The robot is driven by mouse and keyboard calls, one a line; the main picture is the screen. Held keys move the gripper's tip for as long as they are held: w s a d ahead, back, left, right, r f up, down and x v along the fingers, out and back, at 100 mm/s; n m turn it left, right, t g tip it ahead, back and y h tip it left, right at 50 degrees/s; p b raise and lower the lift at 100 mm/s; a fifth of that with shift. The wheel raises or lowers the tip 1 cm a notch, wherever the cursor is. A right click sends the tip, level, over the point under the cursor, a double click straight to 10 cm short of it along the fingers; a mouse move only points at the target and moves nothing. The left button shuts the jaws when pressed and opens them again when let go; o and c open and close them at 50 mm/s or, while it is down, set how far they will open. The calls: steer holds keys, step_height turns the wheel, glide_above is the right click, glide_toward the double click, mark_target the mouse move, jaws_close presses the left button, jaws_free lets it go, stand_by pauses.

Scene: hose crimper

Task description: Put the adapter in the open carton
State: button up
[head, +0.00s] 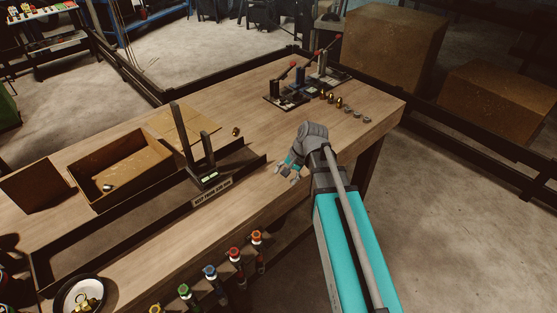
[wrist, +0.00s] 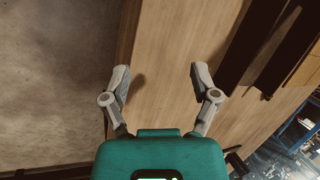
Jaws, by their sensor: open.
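The open carton (head: 142,189) stands on the left of the workbench, its brown walls upright and flaps spread out. A small shiny metal piece (head: 108,187) lies on its floor; it may be the adapter, but it is too small to tell. A small brass piece (head: 235,131) lies on the bench right of the carton. My gripper (head: 287,170) is open and empty, over the bench's front edge, right of the carton. The wrist view shows the two fingers of my gripper (wrist: 159,76) spread apart with only wood between them.
A lever fixture (head: 305,85), brass fittings (head: 331,97) and grey nuts (head: 358,115) sit at the back right.

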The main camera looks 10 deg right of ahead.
steer(key=s+d+f+n+g+h+b, duration=0.1)
steer(key=s+d+f+n+h+b, duration=0.3)
steer(key=s+f+b, duration=0.5)
step_height(320, 180, down, 2)
steer(key=s+n, duration=0.1)
steer(key=n, duration=0.1)
steer(key=shift+d+n+b, duration=0.25)
steer(key=shift+n+b, duration=0.05)
steer(key=shift+n, duration=0.1)
steer(key=shift+f, duration=0.1)
